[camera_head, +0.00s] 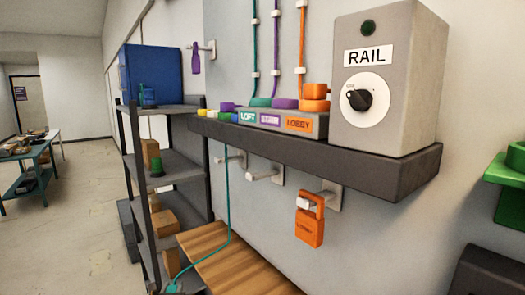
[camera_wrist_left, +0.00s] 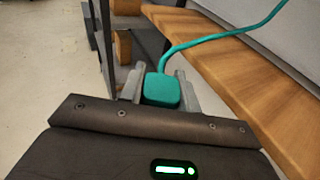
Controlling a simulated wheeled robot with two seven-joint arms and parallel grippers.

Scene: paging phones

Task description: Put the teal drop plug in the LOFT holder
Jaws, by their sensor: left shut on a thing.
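The teal drop plug (camera_head: 172,288) is at the bottom left of the head view, with a thin teal cord (camera_head: 228,200) rising from it towards the dark shelf. In the left wrist view the plug (camera_wrist_left: 161,90) is a rounded teal block. My left gripper (camera_wrist_left: 160,88) is shut on it, one grey finger on each side. The LOFT label (camera_head: 247,117) is on a grey block on the shelf, with a teal piece (camera_head: 260,102) above it. Below the shelf are pale pegs; the left (camera_head: 228,160) and middle (camera_head: 264,173) ones look empty. My right gripper is not in view.
An orange tag (camera_head: 310,228) hangs on the right peg. The grey RAIL box (camera_head: 388,85) stands on the dark shelf (camera_head: 390,170). A wooden bench (camera_head: 235,268) lies below. A grey rack (camera_head: 175,165) with boxes stands left; green brackets (camera_head: 510,170) are right.

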